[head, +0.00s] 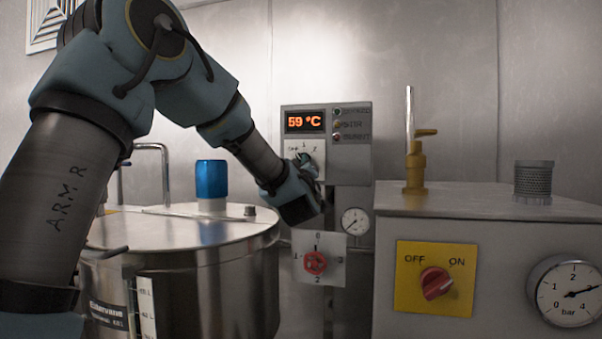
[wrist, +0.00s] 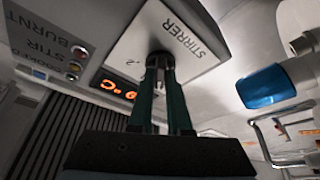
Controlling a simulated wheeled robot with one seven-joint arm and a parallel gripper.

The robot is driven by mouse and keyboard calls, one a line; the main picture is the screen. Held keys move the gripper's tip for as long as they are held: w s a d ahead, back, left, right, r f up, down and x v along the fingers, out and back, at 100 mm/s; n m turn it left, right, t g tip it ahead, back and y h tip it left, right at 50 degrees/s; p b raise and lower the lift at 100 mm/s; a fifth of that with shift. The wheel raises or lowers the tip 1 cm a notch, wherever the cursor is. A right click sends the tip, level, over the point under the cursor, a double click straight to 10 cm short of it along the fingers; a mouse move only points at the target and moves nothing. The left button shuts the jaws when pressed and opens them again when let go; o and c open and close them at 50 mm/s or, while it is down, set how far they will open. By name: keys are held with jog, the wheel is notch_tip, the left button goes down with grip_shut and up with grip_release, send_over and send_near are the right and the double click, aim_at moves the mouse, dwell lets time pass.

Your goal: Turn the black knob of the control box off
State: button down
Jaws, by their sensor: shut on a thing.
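The grey control box (head: 355,165) stands on a post in the middle of the head view, its display (head: 305,121) reading 59 °C. A white plate on it carries OFF, 1 and 2 marks; in the wrist view this plate (wrist: 158,30) reads STIRRER. My gripper (head: 308,164) is at the plate, fingers pointing into it. In the wrist view my gripper (wrist: 161,68) is shut on the black knob (wrist: 159,58), one finger on each side. The knob is mostly hidden between the fingers, and its pointing direction cannot be told.
A steel vessel (head: 190,250) with a blue cap (head: 211,178) stands below my arm. A grey cabinet (head: 480,205) with a red switch (head: 436,283) stands right.

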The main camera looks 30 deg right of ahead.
jog(key=shift+n+y+b, duration=0.55)
jog(key=shift+n+y, duration=0.05)
jog(key=shift+n, duration=0.7)
jog(key=c, duration=0.9)
grip_release()
jog(key=shift+o, duration=0.2)
jog(key=b+v, duration=0.3)
jog(key=v, duration=0.8)
jog(key=shift+w, duration=0.1)
